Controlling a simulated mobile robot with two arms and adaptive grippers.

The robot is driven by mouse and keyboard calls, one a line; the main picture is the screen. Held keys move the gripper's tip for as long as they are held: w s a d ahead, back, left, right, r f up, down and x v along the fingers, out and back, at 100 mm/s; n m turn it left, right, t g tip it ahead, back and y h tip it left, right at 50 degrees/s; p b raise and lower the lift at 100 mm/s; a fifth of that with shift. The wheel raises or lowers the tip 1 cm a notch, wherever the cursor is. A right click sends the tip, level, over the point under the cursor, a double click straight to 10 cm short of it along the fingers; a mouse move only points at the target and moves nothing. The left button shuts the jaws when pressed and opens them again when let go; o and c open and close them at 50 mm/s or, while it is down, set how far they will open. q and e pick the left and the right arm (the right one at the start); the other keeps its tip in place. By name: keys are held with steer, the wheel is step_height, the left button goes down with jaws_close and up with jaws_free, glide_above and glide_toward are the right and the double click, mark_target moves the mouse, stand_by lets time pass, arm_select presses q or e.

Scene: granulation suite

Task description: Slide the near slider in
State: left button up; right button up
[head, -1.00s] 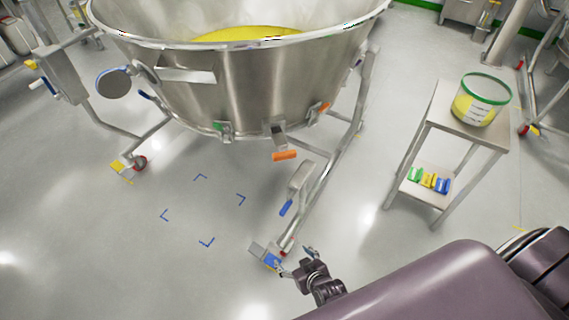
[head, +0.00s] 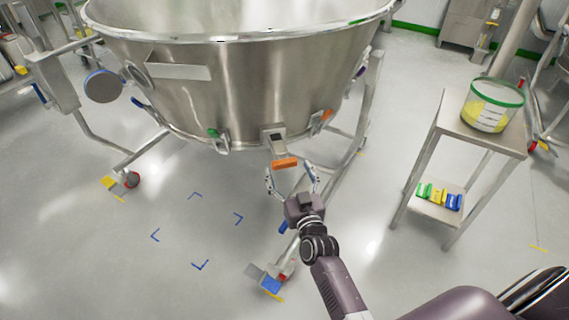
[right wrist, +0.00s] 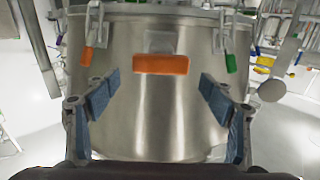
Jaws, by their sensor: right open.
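A large steel bowl (head: 260,80) on a wheeled frame fills the upper part of the head view. On its near lower side is a slider with an orange handle (head: 285,163) below a steel bracket (head: 273,138). In the right wrist view the orange handle (right wrist: 161,64) is a wide bar ahead, centred between the fingers. My right gripper (head: 292,182) is open, its fingers on either side of the handle in the head view, with nothing between its blue pads (right wrist: 158,95). Whether the fingers reach the handle's depth is hard to tell. My left gripper is not in view.
Green (head: 217,140) and orange (head: 324,117) clips sit along the bowl's lower rim. A frame leg with a caster (head: 268,280) stands just below my right gripper.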

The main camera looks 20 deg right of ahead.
mark_target(286, 163)
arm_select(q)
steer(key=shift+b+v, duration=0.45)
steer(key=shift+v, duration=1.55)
arm_select(e)
steer(key=shift+w+d+f, duration=0.1)
steer(key=shift+w+d, duration=0.05)
steer(key=shift+w, duration=1)
steer(key=shift+w+d, duration=0.15)
steer(key=shift+w, duration=1)
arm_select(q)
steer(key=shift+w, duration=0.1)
arm_select(e)
steer(key=c, duration=1.7)
steer(key=shift+w, duration=0.2)
steer(key=w, duration=0.2)
steer(key=w+b, duration=0.1)
steer(key=w, duration=0.2)
steer(key=w+d, duration=0.1)
steer(key=w, duration=0.1)
steer(key=shift+w+f, duration=0.2)
steer(key=shift+f, duration=0.1)
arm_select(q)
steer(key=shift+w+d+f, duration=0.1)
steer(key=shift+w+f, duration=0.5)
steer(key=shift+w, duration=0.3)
arm_select(e)
steer(key=shift+w+r, duration=0.15)
steer(key=shift+r, duration=0.35)
